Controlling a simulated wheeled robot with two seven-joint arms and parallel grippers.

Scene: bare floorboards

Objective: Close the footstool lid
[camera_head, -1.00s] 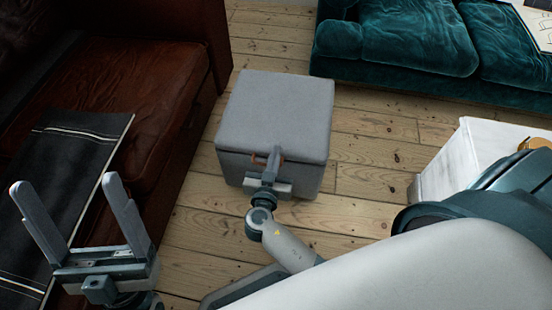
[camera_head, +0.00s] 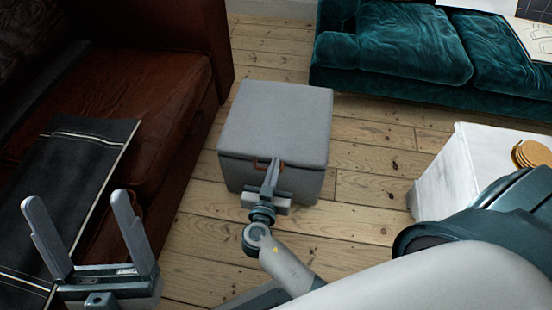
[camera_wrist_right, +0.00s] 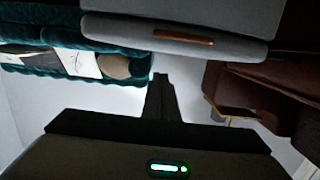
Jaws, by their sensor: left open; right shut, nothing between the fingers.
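The grey footstool (camera_head: 234,178) stands on the floorboards in the middle of the head view. Its padded lid (camera_head: 277,118) lies down over the box, with a dark seam along the front; I cannot tell whether a small gap is left there. A brown handle (camera_head: 262,163) is on the lid's front edge and also shows in the right wrist view (camera_wrist_right: 183,37). My right gripper (camera_head: 274,162) is shut and empty at the stool's front, beside the handle; contact cannot be made out. My left gripper (camera_head: 77,197) is open and empty at the lower left.
A brown leather sofa (camera_head: 170,85) with a dark throw (camera_head: 75,165) is at the left. A teal sofa (camera_head: 400,45) stands behind right. A white table (camera_head: 455,180) with golden coasters (camera_head: 532,153) is at the right. Floor is clear between stool and table.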

